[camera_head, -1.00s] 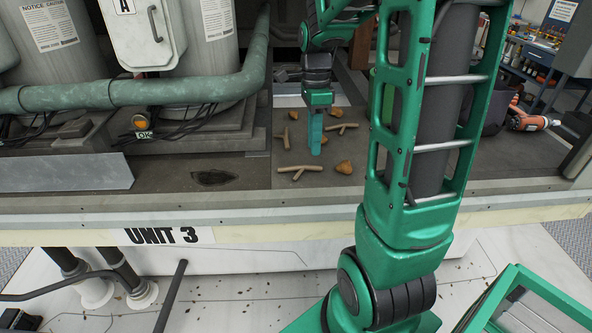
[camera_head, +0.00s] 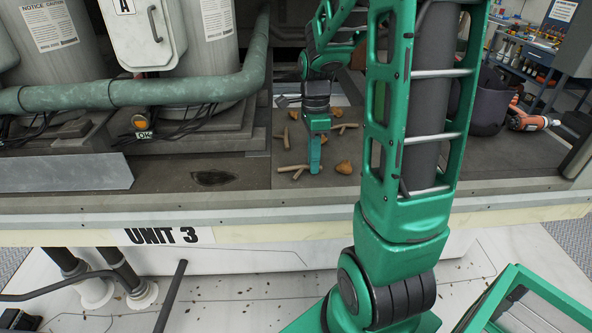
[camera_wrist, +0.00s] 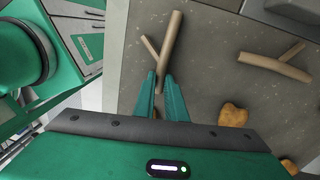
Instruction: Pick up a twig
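A forked brown twig (camera_head: 292,169) lies on the grey floor panel near its front edge. My gripper (camera_head: 315,171) is low over its right end, pointing down. In the wrist view the same twig (camera_wrist: 170,42) runs from the top to between the two green fingers of my gripper (camera_wrist: 163,88). The fingers are apart, one on each side of its near end; I cannot tell whether they touch it. A second twig (camera_head: 285,138) lies farther back, also at the right of the wrist view (camera_wrist: 275,66). A third twig (camera_head: 345,126) lies behind my gripper to the right.
Brown leaf-like lumps (camera_head: 343,167) lie right of my gripper; one is below the second twig in the wrist view (camera_wrist: 233,115). A green pipe (camera_head: 130,94) and metal housings stand at left. An orange power tool (camera_head: 533,121) lies at right. A dark drain hole (camera_head: 215,178) is left.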

